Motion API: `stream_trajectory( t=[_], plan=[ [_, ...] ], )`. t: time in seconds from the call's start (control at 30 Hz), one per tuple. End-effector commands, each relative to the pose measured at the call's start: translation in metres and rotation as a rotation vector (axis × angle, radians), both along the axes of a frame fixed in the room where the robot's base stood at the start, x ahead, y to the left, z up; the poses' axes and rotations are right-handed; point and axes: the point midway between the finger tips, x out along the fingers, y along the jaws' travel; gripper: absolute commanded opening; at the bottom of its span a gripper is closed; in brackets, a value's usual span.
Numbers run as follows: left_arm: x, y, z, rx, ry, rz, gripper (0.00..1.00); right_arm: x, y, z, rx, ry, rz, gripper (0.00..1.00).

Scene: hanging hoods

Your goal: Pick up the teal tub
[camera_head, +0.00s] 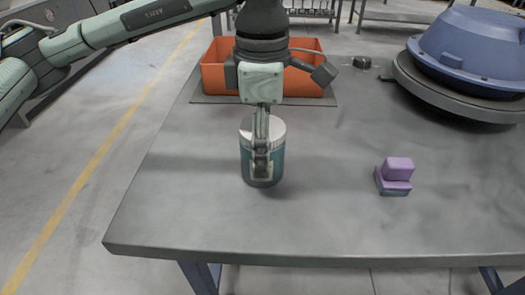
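The teal tub (275,165) is a short cylinder with a pale grey lid, upright on the grey table left of the middle. My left gripper (262,165) points straight down at the tub, and its near finger lies in front of the tub's near side. The far finger is hidden, so I cannot tell whether the fingers touch the tub or how far they are closed. My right gripper is not in view.
An orange bin (212,78) stands on a dark mat behind the tub. A purple block piece (397,170) sits to the right on the grey table (330,215). A large blue hood (470,45) lies on a dark round base at the back right. The table's front middle is clear.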

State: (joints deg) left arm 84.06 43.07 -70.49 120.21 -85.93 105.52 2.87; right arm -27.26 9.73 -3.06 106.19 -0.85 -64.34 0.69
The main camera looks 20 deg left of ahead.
Motion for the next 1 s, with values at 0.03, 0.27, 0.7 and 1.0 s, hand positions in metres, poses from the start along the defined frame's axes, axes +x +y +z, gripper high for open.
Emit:
stream_trajectory(
  t=[0.03,0.27,0.7,1.0],
  plan=[
    [0.000,0.000,0.000,0.000,0.000,0.000,0.50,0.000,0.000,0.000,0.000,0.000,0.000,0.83],
    [0.000,0.000,0.000,0.000,0.000,0.000,0.22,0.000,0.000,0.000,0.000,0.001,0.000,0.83],
    [0.001,-0.001,0.009,-0.002,-0.003,0.000,0.16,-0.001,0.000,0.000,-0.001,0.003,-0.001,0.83],
    [-0.008,0.009,0.048,-0.001,-0.003,0.002,0.16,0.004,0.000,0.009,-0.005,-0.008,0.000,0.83]
  ],
)
